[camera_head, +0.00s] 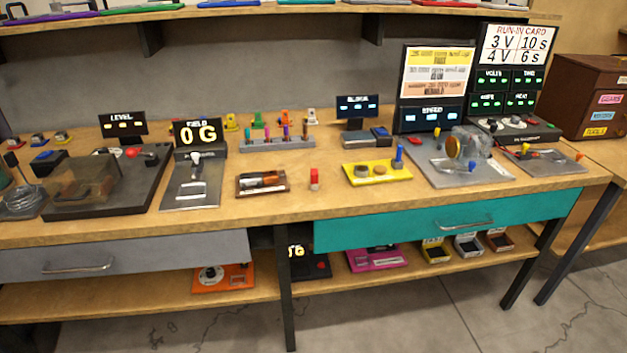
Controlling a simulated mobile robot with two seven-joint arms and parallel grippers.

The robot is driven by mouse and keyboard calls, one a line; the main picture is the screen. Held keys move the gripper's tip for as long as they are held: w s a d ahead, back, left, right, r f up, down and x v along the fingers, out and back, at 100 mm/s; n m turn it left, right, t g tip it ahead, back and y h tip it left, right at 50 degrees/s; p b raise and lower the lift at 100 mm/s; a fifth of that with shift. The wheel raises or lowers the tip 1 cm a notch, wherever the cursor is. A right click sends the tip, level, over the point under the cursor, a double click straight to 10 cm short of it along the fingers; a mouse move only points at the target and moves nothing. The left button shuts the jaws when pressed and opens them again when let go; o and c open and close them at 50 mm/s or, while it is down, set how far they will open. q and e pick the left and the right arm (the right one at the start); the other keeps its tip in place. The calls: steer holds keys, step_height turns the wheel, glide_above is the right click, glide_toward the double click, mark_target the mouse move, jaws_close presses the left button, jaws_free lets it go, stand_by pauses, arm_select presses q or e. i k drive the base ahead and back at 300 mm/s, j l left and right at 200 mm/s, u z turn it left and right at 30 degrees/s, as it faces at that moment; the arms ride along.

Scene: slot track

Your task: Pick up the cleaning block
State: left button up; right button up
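No thing in view is clearly labelled as the cleaning block, and I cannot tell which it is. A dark grey block with a blue top (381,135) lies behind the tray. Neither of my grippers is in view.
A brown tray (263,191) with cylinders sits left of the small block. The field meter (196,132) and a grey tool rack (277,144) stand behind. Right is a grey machine plate (490,172). Below are grey (130,257) and teal (400,230) closed drawers.

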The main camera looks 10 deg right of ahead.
mark_target(314, 172)
steer(key=u, duration=0.4)
steer(key=l+u, duration=0.4)
steer(key=i+l+u, duration=0.1)
steer(key=u, duration=0.35)
steer(key=l+u, duration=0.15)
steer(key=l, duration=0.3)
steer(key=k+l+u, duration=0.2)
steer(key=l, duration=0.2)
steer(key=i, duration=0.1)
